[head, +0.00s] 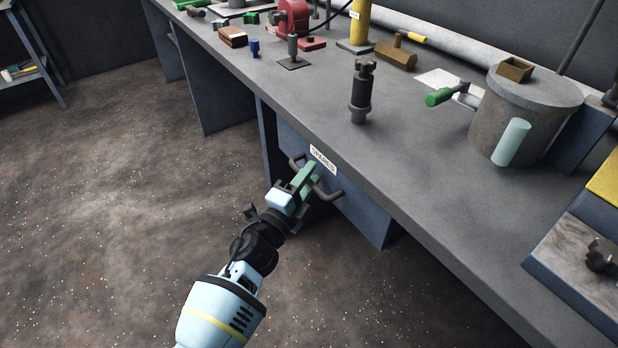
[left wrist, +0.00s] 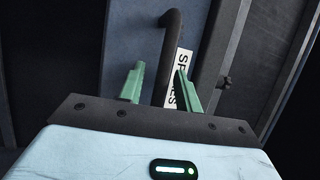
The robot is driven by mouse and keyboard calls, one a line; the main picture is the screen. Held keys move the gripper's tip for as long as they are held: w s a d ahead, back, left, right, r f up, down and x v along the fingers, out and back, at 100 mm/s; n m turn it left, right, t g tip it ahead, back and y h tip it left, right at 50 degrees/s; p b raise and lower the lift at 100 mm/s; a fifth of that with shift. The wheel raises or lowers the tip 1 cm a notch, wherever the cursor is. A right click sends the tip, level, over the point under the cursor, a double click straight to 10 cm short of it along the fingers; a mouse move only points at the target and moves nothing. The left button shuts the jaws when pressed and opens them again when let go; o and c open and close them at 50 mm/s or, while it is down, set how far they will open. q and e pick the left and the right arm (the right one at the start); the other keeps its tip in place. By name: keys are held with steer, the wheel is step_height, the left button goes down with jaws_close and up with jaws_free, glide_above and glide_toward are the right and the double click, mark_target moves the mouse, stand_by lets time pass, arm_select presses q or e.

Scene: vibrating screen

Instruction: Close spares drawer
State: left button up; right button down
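The spares drawer has a blue front (head: 363,208) with a white label reading SPARES (head: 322,159), just under the bench edge. How far it stands open is hard to tell. Its dark bar handle (head: 329,194) is partly covered by my left gripper (head: 308,180). In the left wrist view the handle (left wrist: 171,50) runs between the two green fingertips of my left gripper (left wrist: 160,82). The fingers are apart, with gaps showing beside the bar, and I see no clear grip. My right gripper is not in view.
The grey workbench (head: 420,190) runs above the drawer, with a dark cylindrical tool (head: 361,92) near its edge. A grey drum (head: 500,120) with a green-handled lever (head: 440,96) stands to the right. The speckled floor (head: 110,200) to the left is clear.

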arm_select(q)
steer(key=v, duration=0.7)
steer(key=shift+s+a+p, duration=0.2)
steer(key=shift+s+p, duration=0.05)
steer(key=shift+p, duration=0.2)
steer(key=shift+f, duration=0.15)
